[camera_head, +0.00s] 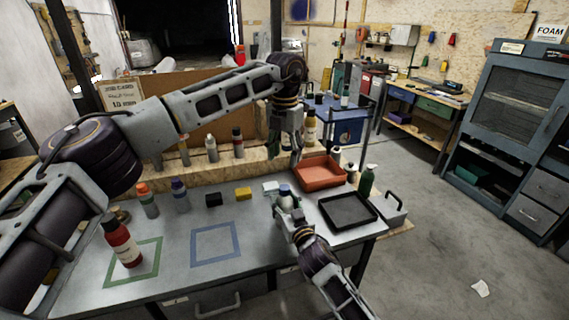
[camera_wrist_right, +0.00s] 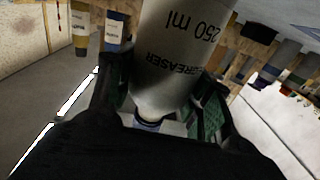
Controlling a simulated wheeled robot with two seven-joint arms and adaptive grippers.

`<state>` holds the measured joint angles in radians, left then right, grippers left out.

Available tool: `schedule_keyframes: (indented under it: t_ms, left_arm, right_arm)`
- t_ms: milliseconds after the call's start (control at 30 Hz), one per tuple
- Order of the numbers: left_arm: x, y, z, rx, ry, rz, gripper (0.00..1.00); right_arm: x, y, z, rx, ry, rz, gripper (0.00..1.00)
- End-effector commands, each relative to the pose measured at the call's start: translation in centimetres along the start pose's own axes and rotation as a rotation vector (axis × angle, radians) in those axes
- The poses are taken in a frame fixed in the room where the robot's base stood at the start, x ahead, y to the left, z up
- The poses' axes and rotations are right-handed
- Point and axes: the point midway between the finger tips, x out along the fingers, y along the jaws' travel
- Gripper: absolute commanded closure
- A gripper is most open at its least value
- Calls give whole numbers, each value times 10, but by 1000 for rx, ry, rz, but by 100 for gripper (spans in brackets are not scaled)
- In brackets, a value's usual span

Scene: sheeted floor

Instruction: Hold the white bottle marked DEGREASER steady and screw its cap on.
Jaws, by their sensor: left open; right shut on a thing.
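The white DEGREASER bottle (camera_head: 286,202) stands near the right part of the bench. My right gripper (camera_head: 290,212) is shut around its body. In the right wrist view the bottle (camera_wrist_right: 172,70) appears upside down, its label readable between the green-lined fingers (camera_wrist_right: 160,100). A dark blue cap (camera_head: 285,188) shows at the bottle's top in the head view; a bluish piece (camera_wrist_right: 148,124) shows at its neck in the wrist view. I cannot tell how tightly it sits. My left gripper (camera_head: 285,153) is open and empty, pointing down above the bottle and apart from it.
An orange tray (camera_head: 319,184) and a black tray (camera_head: 348,224) lie to the right. A red bottle (camera_head: 122,245) stands at the green square. The blue taped square (camera_head: 215,243) is empty. Several bottles line the back wooden rack (camera_head: 200,178). Black (camera_head: 213,199) and yellow (camera_head: 243,194) blocks lie mid-bench.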

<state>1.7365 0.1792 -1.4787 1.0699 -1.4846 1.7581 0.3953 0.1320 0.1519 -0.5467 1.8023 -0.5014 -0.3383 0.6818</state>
Motion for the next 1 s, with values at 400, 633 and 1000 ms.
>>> schedule_keyframes:
  t_ms: [400, 633, 1000]
  left_arm:
    - [-6, 0, 0, 0, 1, 0, 48]
    - [-6, 0, 0, 0, 1, 0, 48]
    - [-6, 0, 0, 0, 1, 0, 48]
  right_arm:
    - [0, 0, 0, 0, -1, 0, 100]
    - [0, 0, 0, 0, -1, 0, 24]
    - [-1, 0, 0, 0, 0, 0, 24]
